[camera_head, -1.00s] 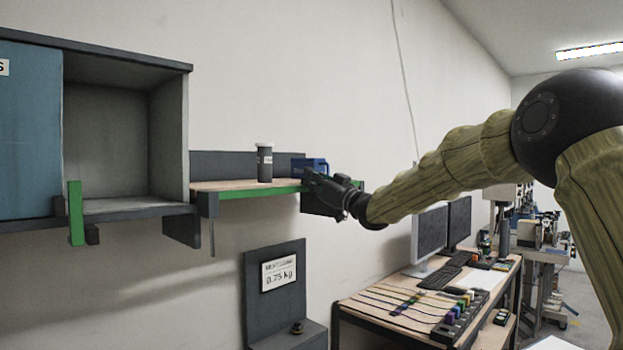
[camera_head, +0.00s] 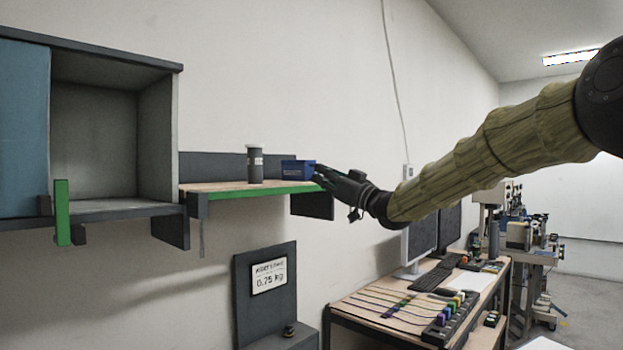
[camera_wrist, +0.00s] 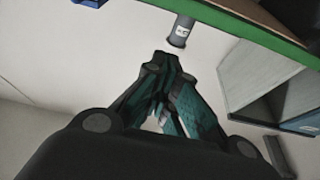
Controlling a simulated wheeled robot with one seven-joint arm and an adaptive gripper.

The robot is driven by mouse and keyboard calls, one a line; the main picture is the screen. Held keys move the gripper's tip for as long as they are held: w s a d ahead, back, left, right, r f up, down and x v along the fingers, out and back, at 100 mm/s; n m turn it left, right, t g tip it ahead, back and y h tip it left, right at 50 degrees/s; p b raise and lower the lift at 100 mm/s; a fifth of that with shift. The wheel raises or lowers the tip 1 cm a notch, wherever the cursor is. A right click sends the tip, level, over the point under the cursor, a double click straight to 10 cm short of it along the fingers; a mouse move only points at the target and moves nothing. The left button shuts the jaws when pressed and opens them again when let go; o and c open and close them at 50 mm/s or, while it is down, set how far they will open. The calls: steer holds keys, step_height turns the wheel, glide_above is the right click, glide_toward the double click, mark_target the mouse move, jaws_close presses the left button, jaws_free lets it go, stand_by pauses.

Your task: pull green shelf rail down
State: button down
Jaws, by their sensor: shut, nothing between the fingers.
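The green shelf rail (camera_head: 260,191) runs along the front edge of a wooden shelf (camera_head: 222,187), which looks about level. My gripper (camera_head: 319,172) is shut and empty at the shelf's right end, beside a blue box (camera_head: 299,170). In the wrist view my gripper (camera_wrist: 165,62) points toward the wall, and the green rail (camera_wrist: 235,28) crosses the upper right, apart from the fingers in the picture. I cannot tell the depth between fingertips and rail.
A dark canister (camera_head: 254,166) stands on the shelf. At left is an open cabinet (camera_head: 95,140) with a green upright handle (camera_head: 62,212). A grey stand with a weight sign (camera_head: 268,276) is below. A desk with monitors (camera_head: 423,240) is at right.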

steer(key=shift+v, duration=1)
steer(key=shift+f, duration=0.1)
